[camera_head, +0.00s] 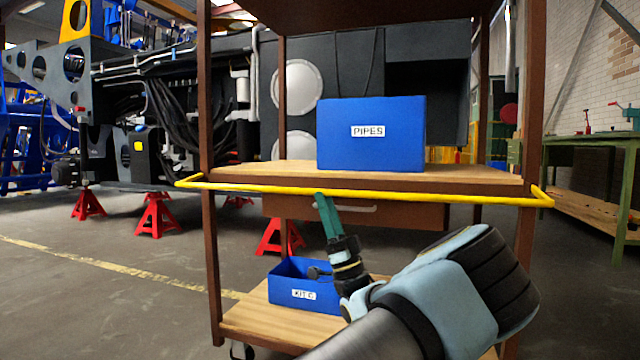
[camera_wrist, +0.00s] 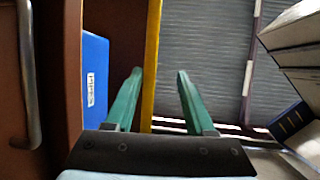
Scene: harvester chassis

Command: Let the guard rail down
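The guard rail (camera_head: 360,194) is a thin yellow bar across the front of a brown trolley, level with the edge of its middle shelf, with short ends bent back at both posts. My gripper (camera_head: 322,198) is at the rail, left of its middle, with its green fingertips overlapping it in the head view. In the wrist view my gripper (camera_wrist: 160,72) is open, and the rail (camera_wrist: 152,60) runs through the gap between the fingers, closer to the left finger. A clear gap shows to the right finger. I cannot tell whether a finger touches the rail.
A blue PIPES box (camera_head: 371,135) stands on the middle shelf (camera_head: 270,172) behind the rail. A drawer with a handle (camera_head: 345,207) is just below it. Open floor (camera_head: 90,300) lies to the left.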

